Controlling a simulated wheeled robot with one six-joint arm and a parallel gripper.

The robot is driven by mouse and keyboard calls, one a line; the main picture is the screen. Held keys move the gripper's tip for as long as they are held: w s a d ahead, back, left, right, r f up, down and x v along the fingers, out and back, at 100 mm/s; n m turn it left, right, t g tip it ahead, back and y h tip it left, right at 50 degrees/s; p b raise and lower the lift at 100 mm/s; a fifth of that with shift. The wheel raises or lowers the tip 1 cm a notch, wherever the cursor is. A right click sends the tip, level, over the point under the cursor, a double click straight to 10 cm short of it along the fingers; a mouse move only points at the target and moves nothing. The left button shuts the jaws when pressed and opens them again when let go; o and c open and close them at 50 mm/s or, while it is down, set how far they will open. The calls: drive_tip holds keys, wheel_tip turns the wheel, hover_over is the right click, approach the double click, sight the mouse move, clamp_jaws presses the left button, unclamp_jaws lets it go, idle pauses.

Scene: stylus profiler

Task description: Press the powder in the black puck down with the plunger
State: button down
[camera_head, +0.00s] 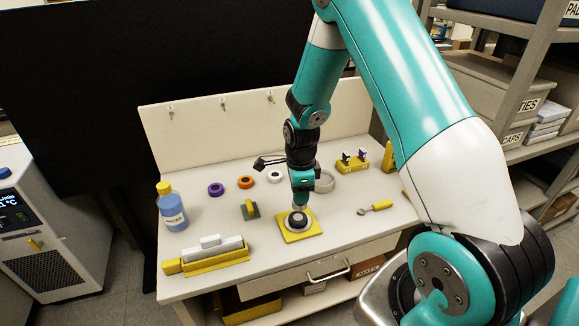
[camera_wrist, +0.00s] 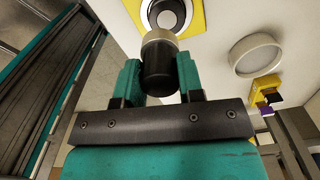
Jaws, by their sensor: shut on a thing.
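My gripper (camera_head: 301,199) is above the yellow plate (camera_head: 301,237) near the table's front. In the wrist view, its teal fingers (camera_wrist: 158,82) are shut on the black handle of the plunger (camera_wrist: 158,70). The plunger's metal end points toward the black puck (camera_wrist: 151,14), which shows as a dark ring around a pale centre. The puck (camera_head: 291,222) sits on the yellow plate in the head view, right below the gripper. The plunger's end overlaps the puck in the wrist view; I cannot tell whether they touch. The powder's surface is partly hidden.
A blue bottle (camera_head: 172,212) stands at the left. A grey and yellow block (camera_head: 214,258) lies front left, a flat-bladed tool (camera_head: 250,211) left of the plate, and a yellow-handled spoon (camera_head: 377,206) right. Behind are small coloured rings (camera_head: 246,182), a round dish (camera_head: 325,181) and a yellow holder (camera_head: 351,164).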

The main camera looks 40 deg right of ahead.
drive_tip(key=shift+w+d+r+m, duration=0.25)
drive_tip(key=shift+w+m, duration=0.2)
drive_tip(key=shift+m, duration=0.35)
drive_tip(key=shift+f, duration=0.1)
drive_tip(key=shift+f+b, duration=1.75)
drive_tip(key=shift+f, duration=0.85)
drive_tip(key=shift+s+f, duration=0.1)
drive_tip(key=shift+f, duration=0.5)
idle(0.7)
drive_tip(key=shift+r+p, duration=2.65)
drive_tip(key=shift+r, duration=0.95)
